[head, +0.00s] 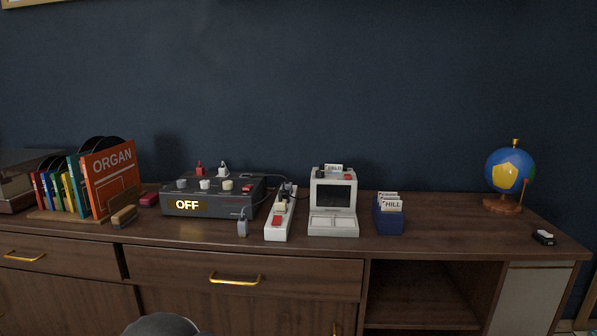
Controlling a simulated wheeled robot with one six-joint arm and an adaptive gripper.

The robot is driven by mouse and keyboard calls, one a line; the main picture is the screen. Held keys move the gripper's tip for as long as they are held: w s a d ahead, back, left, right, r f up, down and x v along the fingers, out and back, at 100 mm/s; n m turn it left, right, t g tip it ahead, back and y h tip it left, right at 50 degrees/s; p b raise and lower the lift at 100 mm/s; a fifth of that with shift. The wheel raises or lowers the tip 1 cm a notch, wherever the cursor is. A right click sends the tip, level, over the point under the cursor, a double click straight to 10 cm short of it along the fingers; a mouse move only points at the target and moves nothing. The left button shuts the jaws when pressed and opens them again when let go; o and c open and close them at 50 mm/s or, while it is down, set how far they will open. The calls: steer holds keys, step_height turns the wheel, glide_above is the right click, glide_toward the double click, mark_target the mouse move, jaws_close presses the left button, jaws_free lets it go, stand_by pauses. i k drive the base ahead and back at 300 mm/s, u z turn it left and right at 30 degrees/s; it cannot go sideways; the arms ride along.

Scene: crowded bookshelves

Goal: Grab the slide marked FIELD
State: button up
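A small blue box (388,223) stands on the wooden sideboard right of centre and holds several white slides. The front slide (393,204) reads HILL; the labels behind it are mostly hidden. A pale slide viewer (347,228) with a dark screen stands just left of the box. A small white labelled slide (334,167) sticks up at its top, its lettering too small to read. I cannot make out any slide marked FIELD.
On the sideboard (450,228) are a power strip (271,232) with plugs, a dark device (235,208) showing OFF, records with an orange ORGAN sleeve (112,160), a globe (498,170) and a small black-and-white object (543,238). The top between box and globe is clear.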

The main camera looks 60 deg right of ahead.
mark_target(333, 169)
steer(key=z, duration=0.15)
steer(key=i, duration=0.6)
steer(key=z, duration=0.95)
steer(key=i, duration=0.45)
steer(key=z, duration=0.5)
